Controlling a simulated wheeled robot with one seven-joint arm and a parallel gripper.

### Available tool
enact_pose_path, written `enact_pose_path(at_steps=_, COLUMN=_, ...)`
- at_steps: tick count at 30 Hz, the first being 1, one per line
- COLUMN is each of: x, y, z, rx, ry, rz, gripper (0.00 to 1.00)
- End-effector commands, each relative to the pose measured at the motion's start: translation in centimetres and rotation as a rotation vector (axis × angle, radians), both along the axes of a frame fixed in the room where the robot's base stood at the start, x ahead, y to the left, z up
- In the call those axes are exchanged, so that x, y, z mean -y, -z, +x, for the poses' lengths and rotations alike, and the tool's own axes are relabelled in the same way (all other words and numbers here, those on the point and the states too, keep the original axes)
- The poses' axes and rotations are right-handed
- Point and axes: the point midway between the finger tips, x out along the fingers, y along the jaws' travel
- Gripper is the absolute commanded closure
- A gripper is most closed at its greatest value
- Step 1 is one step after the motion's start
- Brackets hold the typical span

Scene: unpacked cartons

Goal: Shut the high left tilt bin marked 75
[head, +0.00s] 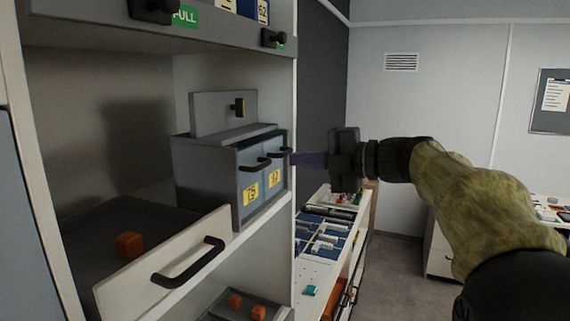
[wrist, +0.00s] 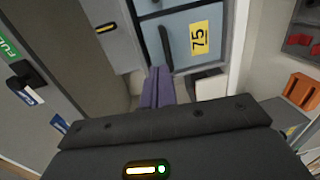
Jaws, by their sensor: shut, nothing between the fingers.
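The bin marked 75 (head: 239,185) is a grey-blue box front with a yellow label and a black bar handle, on the shelf at centre left in the head view. In the wrist view its front (wrist: 188,52) appears turned sideways, with its label readable. Its front looks nearly level with its neighbour's; I cannot tell how far it is tilted. My gripper (head: 294,158) is shut and empty, reaching in from the right at about handle height. In the wrist view its purple fingers (wrist: 158,73) end close beside the 75 bin's handle and front edge; contact cannot be told.
Another labelled bin (head: 283,192) adjoins 75 on the right. A grey panel with a black knob (head: 238,107) stands behind. Below, a wide front with a black handle (head: 195,262) stands out, an orange cube (head: 129,245) behind it. A shelf (head: 160,36) lies above.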

Motion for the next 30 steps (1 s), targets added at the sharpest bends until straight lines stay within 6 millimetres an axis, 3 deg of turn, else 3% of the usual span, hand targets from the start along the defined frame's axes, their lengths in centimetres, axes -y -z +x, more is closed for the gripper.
enact_pose_path(at_steps=9, x=5.5, y=-0.9, z=-2.5, rx=0.004, ry=-0.002, rz=-0.003, gripper=1.00)
enact_pose_path(at_steps=13, x=7.0, y=-1.4, z=-3.1, rx=0.002, ry=-0.003, rz=-0.002, gripper=1.00)
enact_pose_path(at_steps=26, x=7.7, y=-1.8, z=-3.4, rx=0.000, ry=-0.003, rz=0.000, gripper=1.00)
enact_pose_path(at_steps=30, x=7.7, y=-1.7, z=-2.5, rx=-0.005, ry=0.035, rz=0.060, gripper=1.00)
